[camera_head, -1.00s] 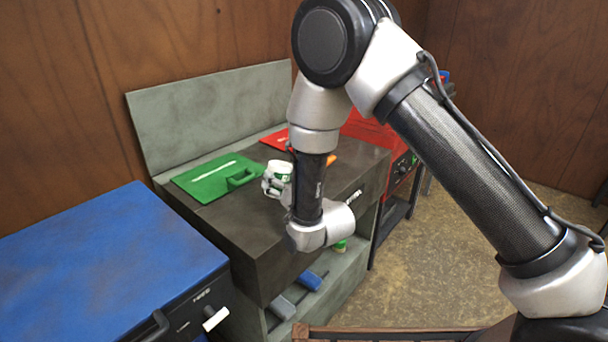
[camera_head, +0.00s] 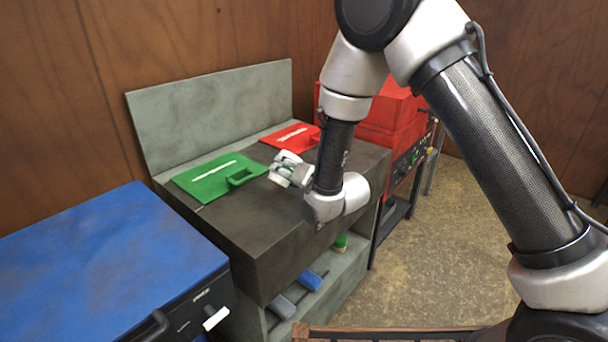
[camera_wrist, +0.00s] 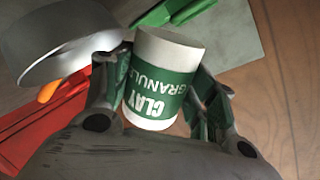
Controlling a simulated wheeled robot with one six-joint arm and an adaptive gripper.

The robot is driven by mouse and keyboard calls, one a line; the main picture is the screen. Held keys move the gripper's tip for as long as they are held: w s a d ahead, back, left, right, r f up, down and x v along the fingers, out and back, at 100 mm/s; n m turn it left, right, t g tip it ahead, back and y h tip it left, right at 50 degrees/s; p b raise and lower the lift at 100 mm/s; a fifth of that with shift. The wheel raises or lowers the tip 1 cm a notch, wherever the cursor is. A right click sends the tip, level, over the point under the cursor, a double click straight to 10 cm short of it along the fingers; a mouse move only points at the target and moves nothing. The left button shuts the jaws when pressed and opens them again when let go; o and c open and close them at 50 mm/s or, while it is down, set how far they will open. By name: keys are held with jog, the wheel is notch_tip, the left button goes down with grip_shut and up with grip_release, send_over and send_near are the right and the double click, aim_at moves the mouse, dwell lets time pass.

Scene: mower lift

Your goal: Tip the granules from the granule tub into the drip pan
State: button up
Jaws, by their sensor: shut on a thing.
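The granule tub (camera_wrist: 165,80) is white with a green label reading "CLAY GRANUL" in the wrist view. My gripper (camera_wrist: 158,88) is shut on it, one finger on each side. In the head view the tub (camera_head: 285,162) is tilted above the dark bench, near the green sheet. A grey round metal pan (camera_wrist: 68,45), apparently the drip pan, is at the upper left of the wrist view, with an orange part by its rim. I cannot make it out in the head view, where my arm blocks that area. No granules are visible.
The dark bench (camera_head: 250,222) carries a green sheet with a handle (camera_head: 215,178) and a red sheet (camera_head: 292,137). A blue-topped cabinet (camera_head: 100,260) is at left, a red machine (camera_head: 390,125) behind my arm. Blue and grey tools (camera_head: 308,280) lie on the shelf below.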

aim_at(296, 160)
jog(key=shift+w+f+m+g, duration=0.1)
jog(key=shift+f+m+g, duration=0.2)
jog(key=shift+m, duration=0.35)
jog(key=shift+f+m+g, duration=0.25)
jog(key=shift+m+g, duration=0.05)
jog(key=shift+m, duration=0.35)
jog(key=shift+w+d+r+m+y, duration=0.15)
jog(key=shift+r+m+y, duration=0.25)
jog(key=shift+m, duration=0.2)
jog(key=shift+w+d+r+m+g, duration=0.45)
jog(key=shift+w+d+m+g, duration=0.2)
jog(key=shift+w+m, duration=0.1)
jog(key=shift+r+m, duration=0.15)
jog(key=shift+m, duration=0.1)
jog(key=shift+w+d+r+m+g+y, duration=0.3)
jog(key=shift+r+m+g+y, duration=0.2)
jog(key=shift+m, duration=0.3)
jog(key=shift+w+d+r+m+g+y+p, duration=0.3)
jog(key=shift+w+m+y, duration=0.1)
jog(key=shift+m, duration=0.4)
jog(key=shift+w+d+r+m+g+y+p, duration=0.3)
jog(key=shift+w+m, duration=0.1)
jog(key=shift+m, duration=0.4)
dwell(2.6)
